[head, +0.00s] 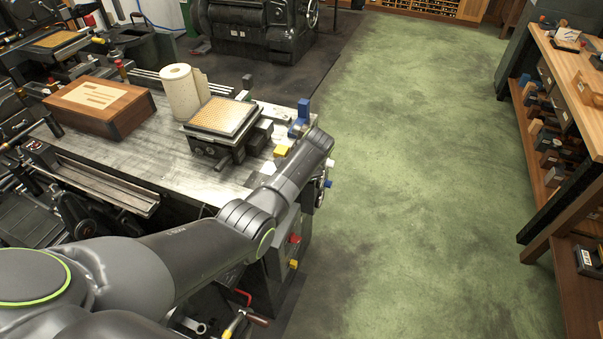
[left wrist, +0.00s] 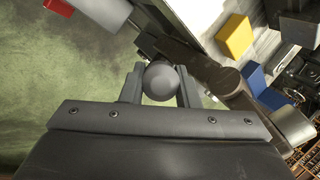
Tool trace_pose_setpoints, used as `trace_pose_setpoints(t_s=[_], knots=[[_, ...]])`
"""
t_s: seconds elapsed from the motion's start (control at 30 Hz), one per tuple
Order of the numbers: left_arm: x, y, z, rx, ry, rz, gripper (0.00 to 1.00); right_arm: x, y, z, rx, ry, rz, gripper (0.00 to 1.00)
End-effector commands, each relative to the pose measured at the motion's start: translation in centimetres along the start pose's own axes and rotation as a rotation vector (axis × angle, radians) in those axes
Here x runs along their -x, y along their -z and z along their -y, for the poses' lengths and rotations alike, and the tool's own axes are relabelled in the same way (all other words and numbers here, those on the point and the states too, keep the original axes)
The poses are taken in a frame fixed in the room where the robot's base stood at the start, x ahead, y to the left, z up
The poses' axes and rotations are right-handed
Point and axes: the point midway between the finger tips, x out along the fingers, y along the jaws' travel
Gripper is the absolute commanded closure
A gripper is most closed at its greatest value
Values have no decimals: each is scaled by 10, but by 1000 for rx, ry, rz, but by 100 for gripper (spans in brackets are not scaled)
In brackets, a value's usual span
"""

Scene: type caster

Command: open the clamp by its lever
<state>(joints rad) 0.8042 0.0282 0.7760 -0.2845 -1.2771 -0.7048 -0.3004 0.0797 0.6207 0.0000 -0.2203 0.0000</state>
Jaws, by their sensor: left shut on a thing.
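In the left wrist view, a dark round ball knob (left wrist: 160,83) sits between the two fingers of my left gripper (left wrist: 160,88), which are shut on it. A dark brownish bar (left wrist: 200,66) runs behind the knob to a rounded end at the right; it looks like the lever, but its join to the knob is hidden. In the head view my left arm reaches to the right end of the machine bed (head: 150,170), and its wrist covers the gripper and lever. The clamp body cannot be made out clearly. My right gripper is not in view.
A gridded plate (head: 220,117) on a dark block, a paper roll (head: 179,92) and a wooden box (head: 100,108) stand on the bed. A yellow block (left wrist: 233,36) and a blue block (left wrist: 258,88) lie near the lever. The green floor (head: 430,150) to the right is clear.

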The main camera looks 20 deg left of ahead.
Motion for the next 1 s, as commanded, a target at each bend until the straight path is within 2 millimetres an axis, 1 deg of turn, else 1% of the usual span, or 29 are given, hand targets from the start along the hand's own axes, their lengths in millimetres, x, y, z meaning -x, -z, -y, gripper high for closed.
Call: trace_pose_setpoints(t_s=[0.2, 0.73, 0.77, 0.9, 0.93, 1.0], knots=[[2, 2, 5, -13, -31, 24, 100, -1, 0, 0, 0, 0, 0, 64], [2, 3, 6, -19, -40, 31, 100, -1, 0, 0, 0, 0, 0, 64], [2, 3, 6, -19, -40, 31, 70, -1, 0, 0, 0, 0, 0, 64], [2, 3, 6, -18, -40, 31, 52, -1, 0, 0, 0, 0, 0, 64], [2, 3, 6, -18, -40, 30, 50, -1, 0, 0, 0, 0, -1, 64], [2, 3, 6, -18, -40, 30, 50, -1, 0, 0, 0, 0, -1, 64]])
